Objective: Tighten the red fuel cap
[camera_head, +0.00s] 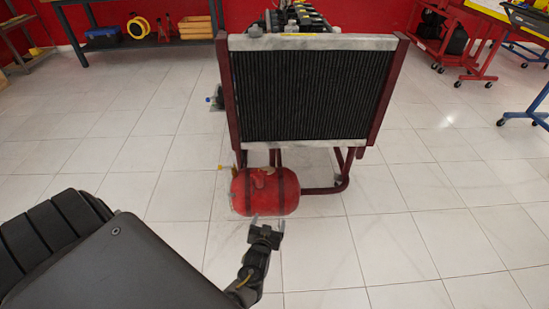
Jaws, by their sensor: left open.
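The red fuel tank (290,198) hangs low at the front of the engine trainer, under the radiator, with dark straps around it. A small reddish knob, which looks like the fuel cap (259,181), shows on the tank's upper part. It is small, and I cannot tell how tightly it sits. My left gripper (267,222) is open and empty. In the picture it is just below the tank, its fingers pointing toward it. I cannot tell how far apart they are in depth. My right gripper is not in view.
The radiator (310,95) stands above the tank in a dark red frame (385,95). A frame tube (335,187) reaches out right of the tank. A workbench (140,42) is at the back left and a red wheeled stand (465,60) at the back right. The tiled floor around is clear.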

